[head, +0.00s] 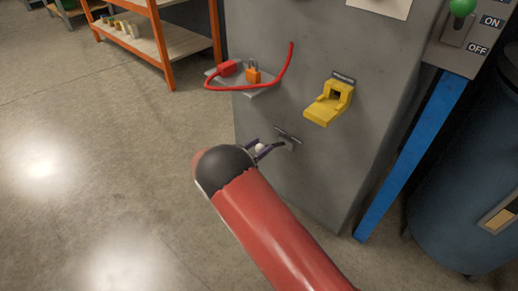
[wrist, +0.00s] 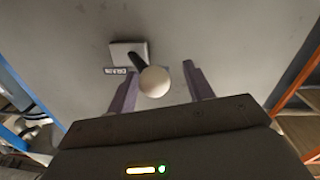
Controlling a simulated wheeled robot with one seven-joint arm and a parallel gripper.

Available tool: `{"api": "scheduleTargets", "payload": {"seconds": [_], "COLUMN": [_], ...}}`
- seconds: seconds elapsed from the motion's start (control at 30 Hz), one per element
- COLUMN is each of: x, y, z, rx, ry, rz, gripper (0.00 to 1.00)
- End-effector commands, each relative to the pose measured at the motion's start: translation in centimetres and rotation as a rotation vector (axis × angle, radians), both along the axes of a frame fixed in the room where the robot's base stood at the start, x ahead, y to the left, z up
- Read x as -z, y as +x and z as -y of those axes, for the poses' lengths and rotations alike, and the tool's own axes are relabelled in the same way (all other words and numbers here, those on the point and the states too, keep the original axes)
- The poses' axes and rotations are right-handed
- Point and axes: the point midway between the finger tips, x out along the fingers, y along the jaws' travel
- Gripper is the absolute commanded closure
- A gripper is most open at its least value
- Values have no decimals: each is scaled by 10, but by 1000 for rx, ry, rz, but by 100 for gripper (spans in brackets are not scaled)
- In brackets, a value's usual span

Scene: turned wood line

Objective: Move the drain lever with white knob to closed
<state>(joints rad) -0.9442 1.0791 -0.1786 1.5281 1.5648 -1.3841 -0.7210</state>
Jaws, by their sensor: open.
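The drain lever's white knob (wrist: 154,82) sits between the two open fingers of my gripper (wrist: 160,88) in the wrist view, nearer the left finger. Its dark stem (wrist: 136,61) runs back to a light mounting plate (wrist: 120,50) on the grey cabinet face, beside a label reading DRAIN (wrist: 116,71). In the head view the white knob (head: 260,147) shows small between the fingers of my gripper (head: 262,149), low on the cabinet. My red arm comes up from below and partly covers that area. I cannot tell whether the fingers touch the knob.
Above the lever on the grey cabinet (head: 300,180) are a yellow device (head: 328,103) and a small shelf with an orange padlock (head: 253,73) and a red cable (head: 285,75). A blue post (head: 410,160) and dark tank (head: 465,190) stand right.

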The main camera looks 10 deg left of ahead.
Motion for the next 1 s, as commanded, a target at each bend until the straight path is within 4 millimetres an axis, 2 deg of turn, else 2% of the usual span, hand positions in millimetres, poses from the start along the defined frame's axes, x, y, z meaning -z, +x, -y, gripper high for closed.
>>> {"api": "scheduleTargets", "payload": {"seconds": [0.53,1.0], "x": [0,0], "y": [-3,-58], "z": [-1,-40], "rx": [3,3], "ry": [-4,-3], "rz": [-2,-1], "gripper": [49,49]}}
